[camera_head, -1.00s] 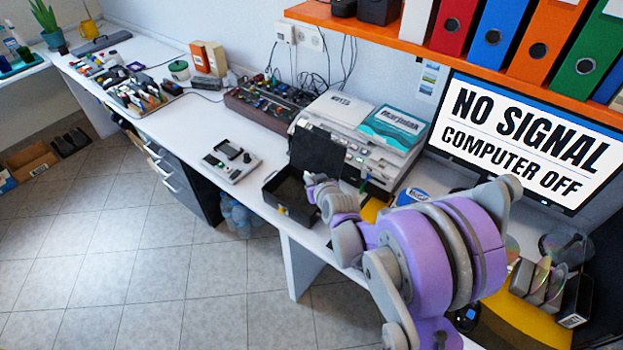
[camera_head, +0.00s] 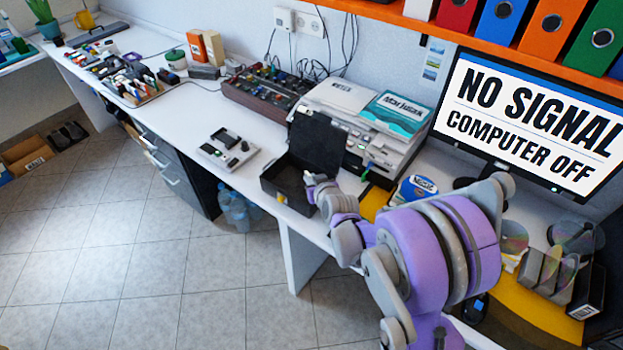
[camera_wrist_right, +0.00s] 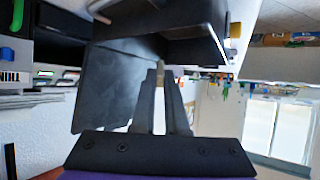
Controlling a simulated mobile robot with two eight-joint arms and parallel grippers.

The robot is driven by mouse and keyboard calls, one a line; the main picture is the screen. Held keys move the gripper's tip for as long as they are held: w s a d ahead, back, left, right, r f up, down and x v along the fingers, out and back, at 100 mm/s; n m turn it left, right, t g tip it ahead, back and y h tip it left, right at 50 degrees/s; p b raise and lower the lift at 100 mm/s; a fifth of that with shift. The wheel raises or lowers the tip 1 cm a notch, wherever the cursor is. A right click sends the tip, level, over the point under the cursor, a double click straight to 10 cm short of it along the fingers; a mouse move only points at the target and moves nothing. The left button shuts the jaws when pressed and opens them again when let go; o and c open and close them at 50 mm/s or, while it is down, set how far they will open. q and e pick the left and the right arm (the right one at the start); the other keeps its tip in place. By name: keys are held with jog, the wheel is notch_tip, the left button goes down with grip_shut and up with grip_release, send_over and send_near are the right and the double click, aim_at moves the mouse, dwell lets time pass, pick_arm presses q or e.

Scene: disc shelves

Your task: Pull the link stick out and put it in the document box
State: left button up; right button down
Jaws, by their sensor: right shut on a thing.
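My right gripper (camera_head: 312,182) is at the right edge of an open black box (camera_head: 272,187), which appears to be the document box. The box stands on the white desk with its lid (camera_head: 317,140) raised. In the right wrist view the fingers (camera_wrist_right: 160,75) are closed together, with a small pale piece (camera_wrist_right: 161,66) at their tips, likely the link stick. The tips are close to the box (camera_wrist_right: 165,22) and its dark lid (camera_wrist_right: 108,90). Whether the piece is over or beside the box opening cannot be told. My left gripper is out of view.
A grey machine (camera_head: 372,150) with a manual on it stands behind the box. A small device with dark slots (camera_head: 228,148) lies to the left. A monitor (camera_head: 530,125) and disc holders (camera_head: 560,270) are at the right.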

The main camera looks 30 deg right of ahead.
jog(key=c, duration=0.9)
grip_release()
jog(key=shift+o, duration=0.2)
jog(key=p+v, duration=0.1)
jog(key=v, duration=0.9)
jog(key=shift+s+r, duration=0.2)
jog(key=shift+s, duration=0.15)
